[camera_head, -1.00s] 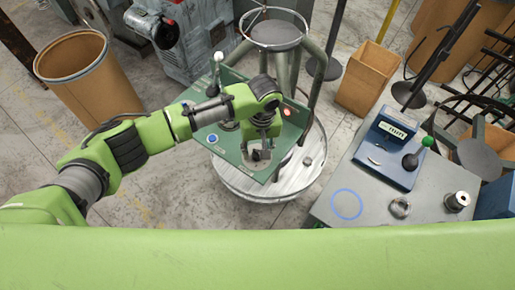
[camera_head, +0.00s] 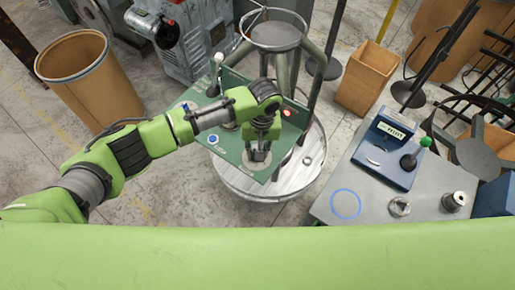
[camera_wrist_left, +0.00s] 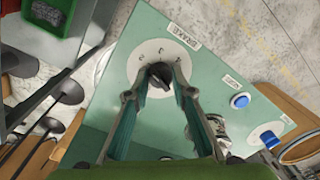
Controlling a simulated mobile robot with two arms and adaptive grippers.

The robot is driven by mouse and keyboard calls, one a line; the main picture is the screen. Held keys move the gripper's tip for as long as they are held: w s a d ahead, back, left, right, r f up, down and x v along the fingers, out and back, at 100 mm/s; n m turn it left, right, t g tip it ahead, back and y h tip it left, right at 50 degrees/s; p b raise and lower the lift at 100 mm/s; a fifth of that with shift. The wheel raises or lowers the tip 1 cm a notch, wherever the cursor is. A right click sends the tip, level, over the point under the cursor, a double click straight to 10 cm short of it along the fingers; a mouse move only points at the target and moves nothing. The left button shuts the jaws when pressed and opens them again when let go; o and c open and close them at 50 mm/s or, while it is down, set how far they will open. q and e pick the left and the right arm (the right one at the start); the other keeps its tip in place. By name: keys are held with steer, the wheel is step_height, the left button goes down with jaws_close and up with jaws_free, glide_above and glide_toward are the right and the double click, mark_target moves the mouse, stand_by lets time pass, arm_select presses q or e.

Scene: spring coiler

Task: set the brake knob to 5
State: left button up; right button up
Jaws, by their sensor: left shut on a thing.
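The brake knob (camera_wrist_left: 157,78) is black and sits on a white round dial (camera_wrist_left: 136,66) with numbers, beside a BRAKE label (camera_wrist_left: 184,36). The pointer's exact reading is too small to tell. The dial is on a green panel (camera_wrist_left: 222,75), which also shows in the head view (camera_head: 283,150). My left gripper (camera_head: 257,155) reaches down over the near part of the panel. In the left wrist view its fingers (camera_wrist_left: 160,84) close around the knob, one on each side. My right gripper is not in view.
A grey table (camera_head: 325,200) at the right holds a blue gauge (camera_head: 388,150). A brown drum (camera_head: 95,85) stands at the left.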

arm_select(q)
steer(key=m+p, duration=0.2)
steer(key=m, duration=0.1)
steer(key=shift+s+r+m, duration=0.1)
steer(key=shift+r+m, duration=0.05)
steer(key=shift+m, duration=0.15)
steer(key=m+p, duration=0.1)
steer(key=m, duration=0.2)
steer(key=shift+m, duration=0.3)
steer(key=m+p, duration=0.1)
steer(key=m, duration=0.2)
steer(key=shift+m+p, duration=0.3)
steer(key=shift+m, duration=0.1)
steer(key=m, duration=0.3)
steer(key=shift+t+p, duration=0.3)
steer(key=shift+p, duration=0.05)
steer(key=m, duration=0.3)
steer(key=shift+h, duration=0.3)
steer(key=m, duration=0.3)
steer(key=shift+a+m, duration=0.1)
steer(key=shift+m, duration=0.3)
steer(key=m, duration=0.3)
steer(key=shift+m, duration=0.3)
steer(key=shift+m+b, duration=0.5)
steer(key=shift+m, duration=1.4)
steer(key=shift+h, duration=0.3)
